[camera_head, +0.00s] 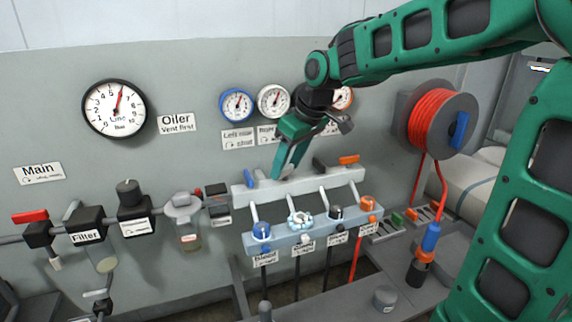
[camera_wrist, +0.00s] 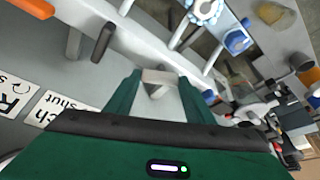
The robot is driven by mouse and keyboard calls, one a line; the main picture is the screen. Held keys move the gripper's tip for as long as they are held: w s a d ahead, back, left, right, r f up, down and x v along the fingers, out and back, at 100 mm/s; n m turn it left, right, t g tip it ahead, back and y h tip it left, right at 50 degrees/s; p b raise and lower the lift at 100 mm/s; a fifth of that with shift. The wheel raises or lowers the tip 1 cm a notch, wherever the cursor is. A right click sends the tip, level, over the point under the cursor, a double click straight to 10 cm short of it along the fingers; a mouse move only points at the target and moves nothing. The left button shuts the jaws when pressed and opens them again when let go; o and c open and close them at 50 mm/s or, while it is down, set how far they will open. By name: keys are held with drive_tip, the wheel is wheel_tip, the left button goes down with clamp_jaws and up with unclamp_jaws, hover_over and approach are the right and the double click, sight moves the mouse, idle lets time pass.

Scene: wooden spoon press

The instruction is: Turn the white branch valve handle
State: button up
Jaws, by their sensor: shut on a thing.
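A pale branch manifold (camera_head: 308,184) runs along the wall in the head view, with a row of branch valve handles on top. The white handle (camera_wrist: 160,76) shows in the wrist view between the two fingertips of my gripper (camera_wrist: 158,84), which is shut on it. In the head view my gripper (camera_head: 283,174) reaches down to the manifold and mostly hides the white handle. The blue handle (camera_head: 248,179) is to its left. The black handle (camera_head: 326,166) and the orange handle (camera_head: 349,160) are to its right.
Below the manifold is a blue-grey block (camera_head: 318,232) with several coloured knobs. Three small gauges (camera_head: 273,101) are on the wall behind my gripper. A red hose reel (camera_head: 440,122) is at the right. A red main handle (camera_head: 30,216) is at the far left.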

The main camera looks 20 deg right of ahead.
drive_tip(key=m+h, duration=0.1)
drive_tip(key=m, duration=0.1)
drive_tip(key=m+h, duration=0.1)
drive_tip(key=m, duration=0.2)
drive_tip(key=shift+w+a+r+m+t, duration=0.2)
drive_tip(key=shift+m+t, duration=0.1)
drive_tip(key=shift+t, duration=0.1)
idle(0.4)
drive_tip(key=o, duration=1.1)
drive_tip(key=shift+c, duration=0.2)
drive_tip(key=shift+s+f, duration=0.1)
drive_tip(key=v, duration=1)
drive_tip(key=shift+r, duration=0.3)
drive_tip(key=shift+s+a, duration=0.1)
